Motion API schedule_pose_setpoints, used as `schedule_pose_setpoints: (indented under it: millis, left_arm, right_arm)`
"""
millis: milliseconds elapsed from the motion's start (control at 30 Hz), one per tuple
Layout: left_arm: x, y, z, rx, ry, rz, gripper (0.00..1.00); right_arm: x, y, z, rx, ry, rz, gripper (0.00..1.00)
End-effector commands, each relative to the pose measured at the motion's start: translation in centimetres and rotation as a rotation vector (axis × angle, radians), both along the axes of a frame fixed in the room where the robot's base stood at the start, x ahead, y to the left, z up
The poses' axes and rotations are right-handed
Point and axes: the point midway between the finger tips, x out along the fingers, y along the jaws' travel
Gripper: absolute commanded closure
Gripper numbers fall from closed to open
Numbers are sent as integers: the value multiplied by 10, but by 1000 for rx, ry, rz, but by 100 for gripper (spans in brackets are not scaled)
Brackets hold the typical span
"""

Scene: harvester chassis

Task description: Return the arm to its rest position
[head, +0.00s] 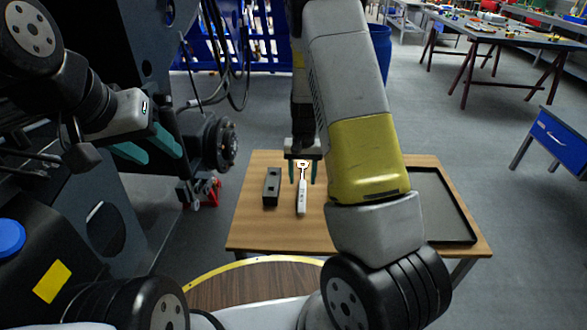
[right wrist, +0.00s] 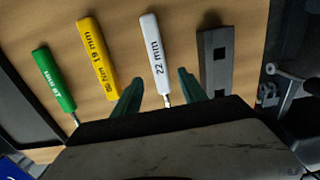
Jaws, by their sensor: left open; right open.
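My right gripper (head: 303,170) is open over the wooden table (head: 250,235), its green fingers pointing down. A white-handled wrench marked 22 mm (head: 302,198) lies on the table below it. In the right wrist view the white handle (right wrist: 155,52) shows between the two fingertips (right wrist: 160,76), with gaps on both sides; I cannot tell the height between them. My right forearm crosses the middle of the head view and hides part of the table. My left gripper (head: 152,148) is open and empty at the left, in front of the dark chassis (head: 145,60).
A dark grey block (head: 272,187) lies left of the white wrench. Yellow (right wrist: 98,58) and green (right wrist: 54,80) handles lie on its other side. A black tray (head: 445,205) is at the table's right. The chassis hub (head: 220,143) stands close to the table's left.

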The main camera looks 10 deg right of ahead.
Motion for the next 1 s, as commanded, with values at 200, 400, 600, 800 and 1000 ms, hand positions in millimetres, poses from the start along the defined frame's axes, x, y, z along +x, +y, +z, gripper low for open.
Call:
schedule_pose_setpoints:
  millis: [200, 400, 600, 800, 1000]
  left_arm:
    - [0, 0, 0, 0, 0, 0, 54]
    - [0, 0, 0, 0, 0, 0, 54]
    - [0, 0, 0, 0, 0, 0, 54]
    - [0, 0, 0, 0, 0, 0, 54]
    - [0, 0, 0, 0, 0, 0, 54]
  right_arm:
    - [1, 0, 31, 0, -2, 0, 50]
    - [0, -1, 37, -1, 0, -1, 50]
    - [-1, 0, 42, 7, -6, -1, 50]
    - [-18, 8, 99, 80, -73, 15, 50]
    - [-61, 16, 181, 164, -189, 66, 50]
